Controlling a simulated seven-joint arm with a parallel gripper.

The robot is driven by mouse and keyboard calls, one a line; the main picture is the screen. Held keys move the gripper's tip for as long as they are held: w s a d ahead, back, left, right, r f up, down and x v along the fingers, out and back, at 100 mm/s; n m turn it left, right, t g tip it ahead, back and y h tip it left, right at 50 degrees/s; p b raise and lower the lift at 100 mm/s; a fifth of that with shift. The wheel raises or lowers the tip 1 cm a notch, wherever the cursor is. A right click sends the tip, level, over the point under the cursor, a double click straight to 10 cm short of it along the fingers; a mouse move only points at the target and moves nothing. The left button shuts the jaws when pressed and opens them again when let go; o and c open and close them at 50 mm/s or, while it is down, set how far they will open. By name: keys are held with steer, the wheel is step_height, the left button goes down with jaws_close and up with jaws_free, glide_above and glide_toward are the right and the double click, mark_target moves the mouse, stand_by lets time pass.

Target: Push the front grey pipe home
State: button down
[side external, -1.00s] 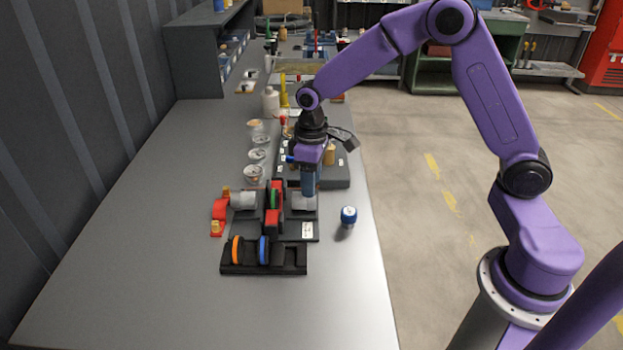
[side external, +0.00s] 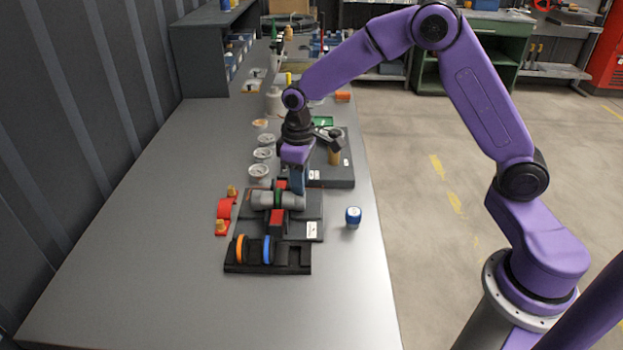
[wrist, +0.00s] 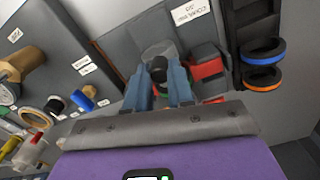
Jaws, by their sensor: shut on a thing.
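The pump holder is a dark base (side external: 309,214) with red-and-black clamp blocks (side external: 277,221) and a green ring (side external: 278,198) between two grey pipes. The left grey pipe (side external: 262,199) and the right grey pipe (side external: 293,202) lie in line, close against the green ring. My gripper (side external: 298,190) is shut on the right grey pipe from above. In the wrist view, its blue fingers (wrist: 159,78) stand either side of the grey pipe (wrist: 156,50), whose dark opening shows. The fingers partly hide the green ring there.
A black rack (side external: 292,269) with an orange ring and a blue ring stands in front. A red bracket (side external: 225,208) lies left, a blue-and-white cylinder (side external: 353,217) right. A dark tray (side external: 331,177) and several small bowls stand behind. The bench's left front is clear.

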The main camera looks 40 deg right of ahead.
steer(key=shift+w+a+r, duration=0.1)
steer(key=shift+w+a, duration=0.15)
steer(key=c, duration=1)
jaws_free()
step_height(320, 180, up, 17)
steer(key=shift+s+r, duration=0.1)
steer(key=shift+r, duration=0.1)
steer(key=s+a+f+n, duration=0.1)
steer(key=s+f+n, duration=0.1)
steer(key=s, duration=0.7)
steer(key=s+a+f+n, duration=0.1)
steer(key=s+f+n, duration=0.1)
steer(key=s, duration=0.7)
steer(key=s+d+f+n, duration=0.1)
steer(key=s+d, duration=0.1)
steer(key=s, duration=0.2)
steer(key=s+d+f, duration=0.2)
steer(key=s, duration=0.3)
steer(key=s+d+f+n, duration=0.1)
steer(key=s+d+f, duration=0.1)
steer(key=s, duration=0.3)
steer(key=shift+d+f+n, duration=0.2)
steer(key=shift+n, duration=0.1)
